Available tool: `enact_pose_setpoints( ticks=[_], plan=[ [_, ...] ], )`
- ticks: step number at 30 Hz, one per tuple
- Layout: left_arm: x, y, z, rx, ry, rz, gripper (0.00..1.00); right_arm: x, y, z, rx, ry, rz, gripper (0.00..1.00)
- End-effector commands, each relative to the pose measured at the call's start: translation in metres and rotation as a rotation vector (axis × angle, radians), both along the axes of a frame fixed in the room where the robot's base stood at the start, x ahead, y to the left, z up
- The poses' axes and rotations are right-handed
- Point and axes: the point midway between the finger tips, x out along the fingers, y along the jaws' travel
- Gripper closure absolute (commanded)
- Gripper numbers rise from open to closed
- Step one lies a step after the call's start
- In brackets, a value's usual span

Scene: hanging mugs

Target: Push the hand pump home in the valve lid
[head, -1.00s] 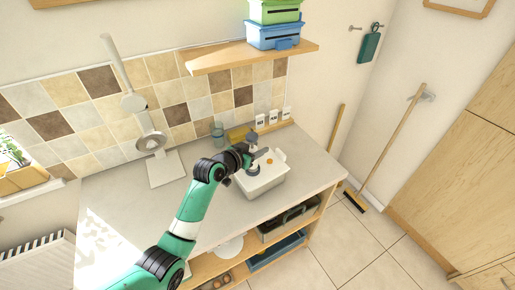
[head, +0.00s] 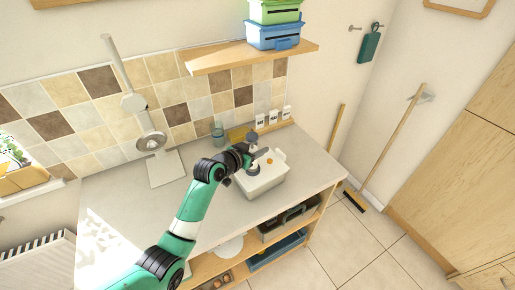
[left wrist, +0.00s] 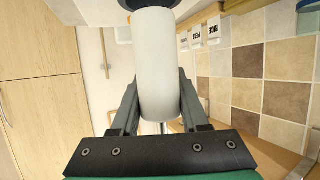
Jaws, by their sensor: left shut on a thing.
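The hand pump (head: 253,138), a pale cylinder with a dark knob, stands about upright over the white container's lid (head: 278,160). An orange spot (head: 270,161) shows on the lid to its right. My left gripper (head: 252,157) is shut on the pump. In the left wrist view the pale pump body (left wrist: 155,65) lies between the two dark fingers of the left gripper (left wrist: 157,112). A dark ring with a trace of orange shows at the pump's far end, cut by the frame edge. The valve and how deep the pump sits cannot be made out. My right gripper is not in view.
The white container (head: 262,183) stands on the pale worktop (head: 130,205) near its right end. Small labelled jars (head: 273,116), a yellow object (head: 238,133) and a greenish glass (head: 217,130) stand behind it. A grey stand (head: 166,168) is farther left. The worktop between is clear.

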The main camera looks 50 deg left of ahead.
Motion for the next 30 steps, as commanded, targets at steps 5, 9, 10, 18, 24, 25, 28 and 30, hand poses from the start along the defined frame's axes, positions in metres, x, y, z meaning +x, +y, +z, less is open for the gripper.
enact_pose_setpoints(
  ticks=[5, 9, 10, 18, 24, 25, 28, 30],
  plan=[
    [0.0, 0.0, 0.001, 0.0, -0.001, 0.0, 1.0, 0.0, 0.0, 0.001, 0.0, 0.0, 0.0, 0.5],
    [0.0, 0.0, 0.0, 0.0, -0.001, 0.0, 1.0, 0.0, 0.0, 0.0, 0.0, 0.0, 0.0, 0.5],
    [0.0, 0.0, -0.001, 0.0, -0.001, 0.0, 1.0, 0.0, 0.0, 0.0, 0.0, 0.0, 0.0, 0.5],
    [0.0, 0.0, -0.008, 0.0, -0.001, 0.0, 1.0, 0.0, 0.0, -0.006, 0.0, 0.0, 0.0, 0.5],
    [0.0, 0.0, -0.013, 0.0, -0.001, 0.0, 1.0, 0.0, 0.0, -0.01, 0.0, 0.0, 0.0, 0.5],
    [0.0, 0.0, -0.013, 0.0, -0.001, 0.0, 1.0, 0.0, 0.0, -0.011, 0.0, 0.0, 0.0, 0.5],
    [0.0, 0.0, -0.016, 0.0, -0.001, 0.0, 1.0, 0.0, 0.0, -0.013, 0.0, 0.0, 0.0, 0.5],
    [0.0, 0.0, -0.018, 0.0, -0.001, 0.0, 1.0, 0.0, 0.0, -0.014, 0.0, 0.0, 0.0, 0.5]
  ],
)
